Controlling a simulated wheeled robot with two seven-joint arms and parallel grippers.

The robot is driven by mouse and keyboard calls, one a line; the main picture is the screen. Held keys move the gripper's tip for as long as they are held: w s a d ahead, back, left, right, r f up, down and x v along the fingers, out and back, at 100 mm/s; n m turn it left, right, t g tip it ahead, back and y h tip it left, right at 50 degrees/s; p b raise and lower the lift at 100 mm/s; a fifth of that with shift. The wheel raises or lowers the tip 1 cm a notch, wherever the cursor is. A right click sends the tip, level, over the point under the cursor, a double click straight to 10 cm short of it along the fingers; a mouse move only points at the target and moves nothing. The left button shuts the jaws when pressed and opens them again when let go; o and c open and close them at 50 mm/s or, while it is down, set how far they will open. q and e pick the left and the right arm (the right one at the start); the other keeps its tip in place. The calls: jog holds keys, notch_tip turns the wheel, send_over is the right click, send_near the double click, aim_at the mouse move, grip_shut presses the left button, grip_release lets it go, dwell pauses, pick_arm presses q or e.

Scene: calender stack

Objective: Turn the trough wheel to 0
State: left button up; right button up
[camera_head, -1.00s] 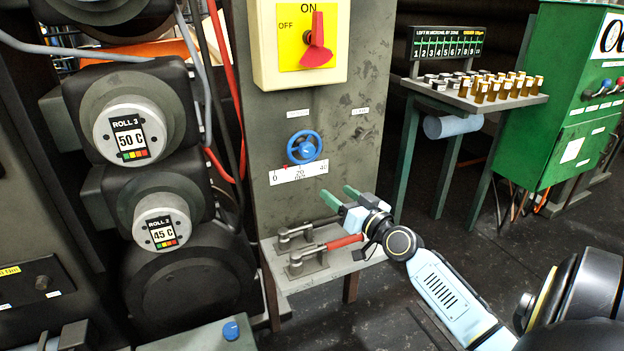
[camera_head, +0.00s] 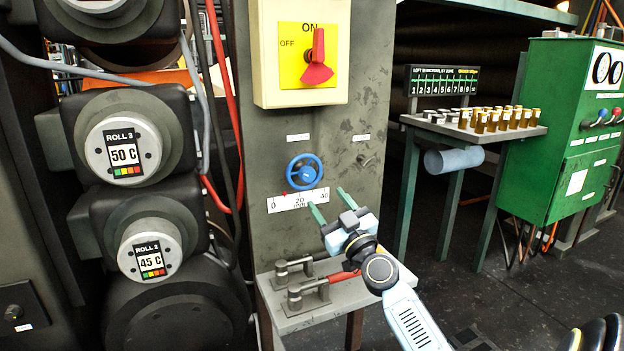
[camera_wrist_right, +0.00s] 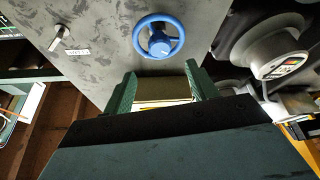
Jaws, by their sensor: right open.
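The blue trough wheel (camera_head: 304,171) is mounted on the grey panel below the yellow switch box, and it also shows in the right wrist view (camera_wrist_right: 160,36). Under it is a white scale (camera_head: 299,201) marked 0, 20 and 40, with a small red pointer (camera_head: 285,194) between 0 and 20, nearer 0. My right gripper (camera_head: 329,201) is open and empty, its green fingers pointing at the panel just below and right of the wheel. It is apart from the wheel. My left gripper is not in view.
A small shelf (camera_head: 335,309) with two levers, one with a red handle (camera_head: 343,277), sits below my right gripper. A small knob (camera_head: 365,160) is right of the wheel. Red hose (camera_head: 222,100) and rollers (camera_head: 130,150) stand left.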

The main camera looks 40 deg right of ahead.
aim_at(309, 177)
jog(key=x, duration=0.7)
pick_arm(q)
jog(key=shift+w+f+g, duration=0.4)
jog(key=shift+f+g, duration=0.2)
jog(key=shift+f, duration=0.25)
pick_arm(e)
jog(key=shift+x, duration=0.75)
jog(key=shift+f, duration=0.1)
jog(key=c, duration=1)
